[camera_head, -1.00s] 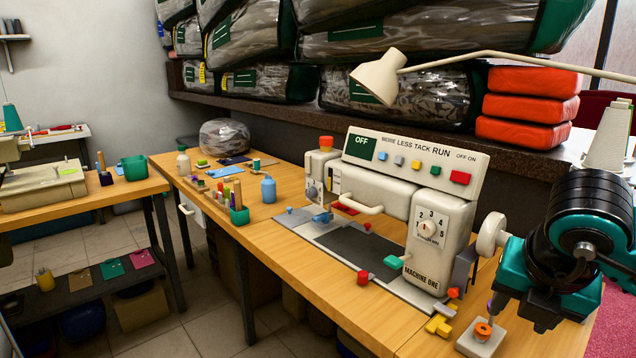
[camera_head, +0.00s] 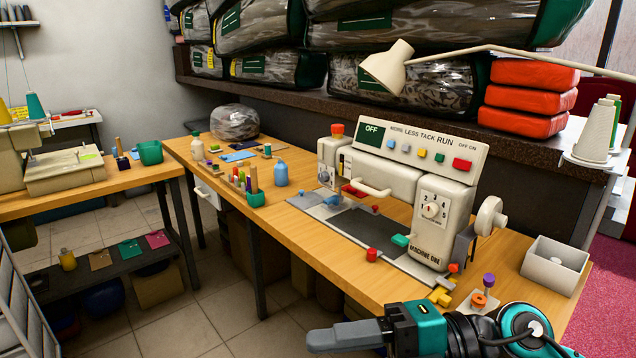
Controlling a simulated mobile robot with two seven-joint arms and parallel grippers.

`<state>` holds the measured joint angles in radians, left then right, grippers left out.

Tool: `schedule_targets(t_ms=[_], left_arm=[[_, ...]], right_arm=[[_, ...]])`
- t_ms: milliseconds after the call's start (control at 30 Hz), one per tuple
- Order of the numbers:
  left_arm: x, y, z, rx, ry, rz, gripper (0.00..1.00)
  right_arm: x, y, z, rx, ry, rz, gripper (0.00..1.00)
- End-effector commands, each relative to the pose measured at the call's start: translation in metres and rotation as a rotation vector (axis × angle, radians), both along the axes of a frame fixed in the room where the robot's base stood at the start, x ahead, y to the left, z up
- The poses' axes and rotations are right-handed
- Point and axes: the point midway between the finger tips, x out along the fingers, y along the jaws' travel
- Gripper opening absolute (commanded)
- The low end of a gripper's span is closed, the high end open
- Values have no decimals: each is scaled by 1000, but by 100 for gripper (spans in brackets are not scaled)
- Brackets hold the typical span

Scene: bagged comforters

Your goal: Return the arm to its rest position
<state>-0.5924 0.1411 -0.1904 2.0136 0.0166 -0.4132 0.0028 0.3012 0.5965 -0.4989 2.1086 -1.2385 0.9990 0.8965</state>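My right gripper (camera_head: 345,336) is at the bottom of the view, with its arm coming in from the right. It has a teal and black body and grey fingers pointing left. It is seen side-on, in front of the near table edge, so the gap between its fingers does not show. I see nothing hanging from it. My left gripper is not in view.
A wooden table (camera_head: 310,260) bears a white sewing machine (camera_head: 432,215), a white open box (camera_head: 553,265) and an orange spool (camera_head: 478,299) near my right arm. Bagged comforters (camera_head: 270,20) fill the shelf behind. Floor (camera_head: 205,300) is open at left.

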Motion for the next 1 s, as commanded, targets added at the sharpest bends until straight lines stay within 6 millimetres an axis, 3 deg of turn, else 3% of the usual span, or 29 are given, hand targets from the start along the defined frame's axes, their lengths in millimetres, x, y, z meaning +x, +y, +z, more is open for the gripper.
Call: schedule_targets(t_ms=[67, 167, 267, 367, 500, 600, 700, 833, 1000], left_arm=[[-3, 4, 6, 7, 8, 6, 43], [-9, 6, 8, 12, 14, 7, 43], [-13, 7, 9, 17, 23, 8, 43], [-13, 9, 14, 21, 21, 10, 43], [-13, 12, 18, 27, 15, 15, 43], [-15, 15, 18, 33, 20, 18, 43], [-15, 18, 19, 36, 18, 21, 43], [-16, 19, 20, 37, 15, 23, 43], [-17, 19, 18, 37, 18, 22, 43]], right_arm=[[14, 0, 22, 252, 119, -134, 49], [46, -20, 26, 496, 275, -376, 49], [76, -55, -3, 646, 464, -676, 49], [88, -95, -64, 692, 688, -998, 49], [63, -134, -157, 616, 978, -1341, 49], [31, -148, -208, 528, 1148, -1494, 49], [3, -154, -241, 450, 1272, -1584, 49], [-19, -156, -262, 392, 1356, -1635, 49], [-24, -157, -266, 379, 1374, -1644, 49]])
